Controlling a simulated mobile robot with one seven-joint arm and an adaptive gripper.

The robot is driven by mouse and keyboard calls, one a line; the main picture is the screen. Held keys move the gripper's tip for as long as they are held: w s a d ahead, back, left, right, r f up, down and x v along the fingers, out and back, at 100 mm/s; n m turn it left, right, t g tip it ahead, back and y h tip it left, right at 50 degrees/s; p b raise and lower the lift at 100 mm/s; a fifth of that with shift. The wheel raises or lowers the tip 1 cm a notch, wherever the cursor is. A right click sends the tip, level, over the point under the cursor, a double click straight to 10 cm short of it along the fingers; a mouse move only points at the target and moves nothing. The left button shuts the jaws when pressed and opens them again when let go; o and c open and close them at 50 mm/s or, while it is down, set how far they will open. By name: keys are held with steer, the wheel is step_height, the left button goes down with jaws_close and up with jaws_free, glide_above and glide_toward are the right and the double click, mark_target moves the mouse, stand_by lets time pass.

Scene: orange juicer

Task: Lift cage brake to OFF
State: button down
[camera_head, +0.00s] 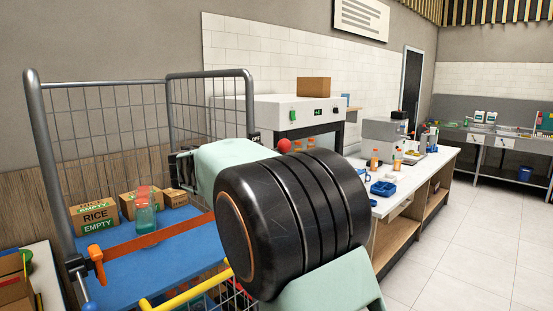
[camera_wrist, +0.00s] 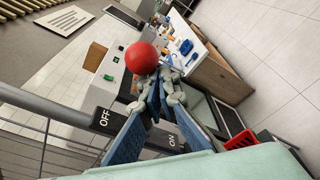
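The cage brake shows in the wrist view as a dark plate (camera_wrist: 104,120) marked OFF at its left end and ON further right, on a grey cage rail. A red ball knob (camera_wrist: 141,57) shows just above my fingertips; it also shows in the head view (camera_head: 284,146), over my black wrist joint. My gripper (camera_wrist: 158,84) has blue-padded fingers that come close together at the tips, right by the knob. The lever stem is hidden, so I cannot tell whether the fingers touch or grip it. In the head view my arm hides the gripper.
A white machine (camera_head: 265,112) and a worktop with bottles (camera_head: 375,158) are behind my arm. The tiled floor at right is clear.

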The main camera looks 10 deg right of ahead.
steer(key=shift+d+r, duration=0.15)
steer(key=shift+r, duration=0.25)
step_height(320, 180, down, 5)
steer(key=b, duration=0.3)
steer(key=w+a+r+b+v, duration=0.1)
steer(key=v, duration=0.8)
steer(key=shift+a, duration=0.2)
